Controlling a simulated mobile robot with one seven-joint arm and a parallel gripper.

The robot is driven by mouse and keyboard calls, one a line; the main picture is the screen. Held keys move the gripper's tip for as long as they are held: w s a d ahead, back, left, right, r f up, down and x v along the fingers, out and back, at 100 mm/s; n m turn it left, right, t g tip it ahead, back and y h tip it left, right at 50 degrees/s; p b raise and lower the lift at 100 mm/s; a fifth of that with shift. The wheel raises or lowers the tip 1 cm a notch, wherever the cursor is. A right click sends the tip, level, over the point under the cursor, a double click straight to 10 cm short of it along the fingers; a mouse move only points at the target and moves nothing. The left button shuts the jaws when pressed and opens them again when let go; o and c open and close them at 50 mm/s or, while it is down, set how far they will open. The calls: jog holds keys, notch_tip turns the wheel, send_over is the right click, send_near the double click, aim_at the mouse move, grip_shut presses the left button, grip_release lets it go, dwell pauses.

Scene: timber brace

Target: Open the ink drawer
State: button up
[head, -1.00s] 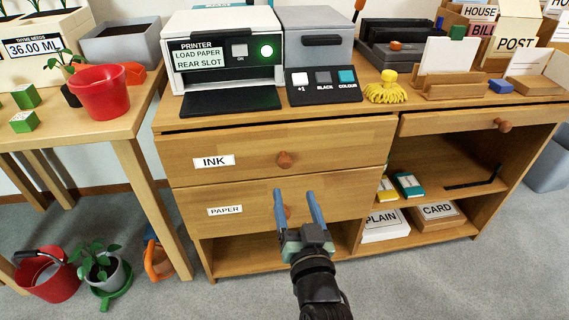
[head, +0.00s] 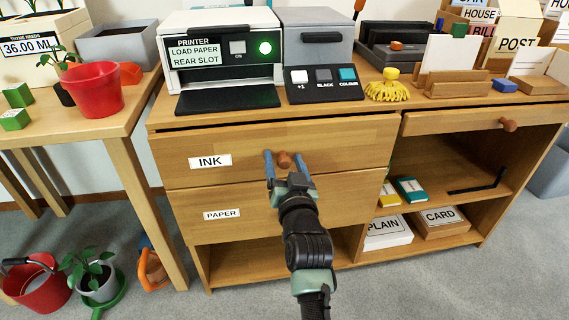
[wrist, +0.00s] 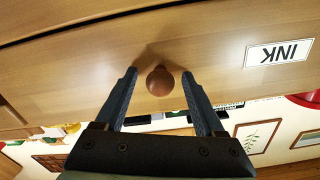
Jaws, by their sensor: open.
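The ink drawer (head: 235,157) is the upper wooden drawer under the printer, and it looks closed. It carries a white INK label (head: 210,162), which appears upside down in the wrist view (wrist: 278,54). Its round brown wooden knob (head: 285,160) sits at the middle of the drawer front. My gripper (head: 286,162) is open in front of the drawer, with a blue finger on each side of the knob. In the wrist view the knob (wrist: 160,81) lies between the fingertips, with a gap on both sides.
The paper drawer (head: 240,215) is directly below and closed. A printer (head: 222,62) and a button panel (head: 323,85) stand on the cabinet top. A wooden table with a red pot (head: 95,90) stands at the left. Open shelves with paper boxes (head: 440,221) are at the right.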

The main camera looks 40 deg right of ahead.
jog(key=shift+c, duration=0.2)
grip_shut()
dwell(1.2)
